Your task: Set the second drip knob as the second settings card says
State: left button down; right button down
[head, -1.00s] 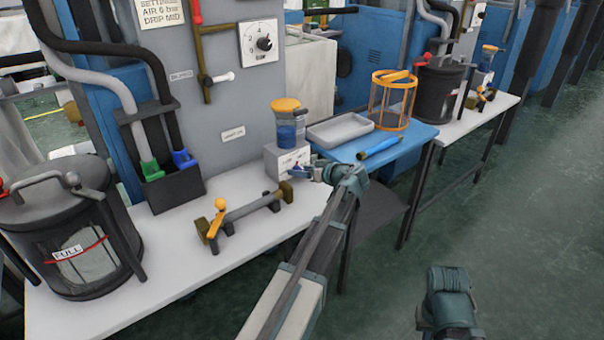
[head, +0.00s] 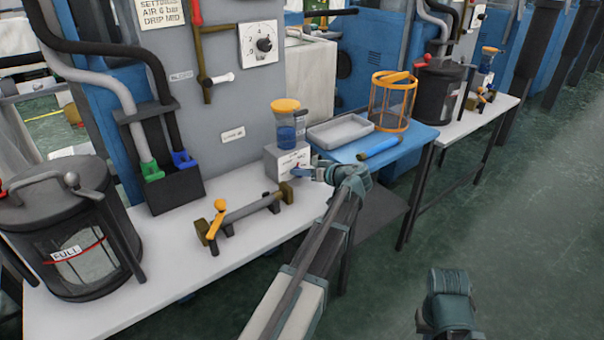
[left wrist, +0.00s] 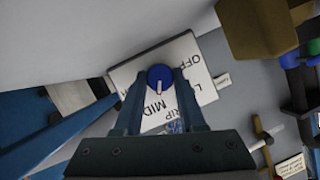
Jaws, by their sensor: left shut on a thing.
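The second drip unit (head: 288,160) is a light box with a blue-filled, orange-capped jar (head: 287,122), standing at the far right end of the white bench. Its blue drip knob (left wrist: 155,74) carries a pale mark on its lower half, towards the lettering MID. OFF and a partly hidden L label show to the right on the white plate (left wrist: 125,76). My left gripper (head: 305,172) is shut on this knob, one finger on each side. The settings card (head: 160,10) on the grey machine reads AIR 6 bar, DRIP MID. My right gripper (head: 449,290) is low at right, fingers hidden.
A brass-and-grey fitting with an orange lever (head: 245,212) lies on the white bench (head: 130,295). A lidded drum marked FULL (head: 75,235) stands left. A blue table (head: 400,138) beyond holds a grey tray (head: 340,131) and orange basket (head: 393,100). The green floor at right is free.

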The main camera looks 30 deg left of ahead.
pick_arm(q)
jog(key=c, duration=0.5)
grip_release()
jog(key=p+v, duration=0.4)
jog(key=v, duration=0.9)
jog(key=shift+p, duration=0.4)
jog(key=shift+s+d, duration=0.1)
jog(key=shift+d, duration=0.3)
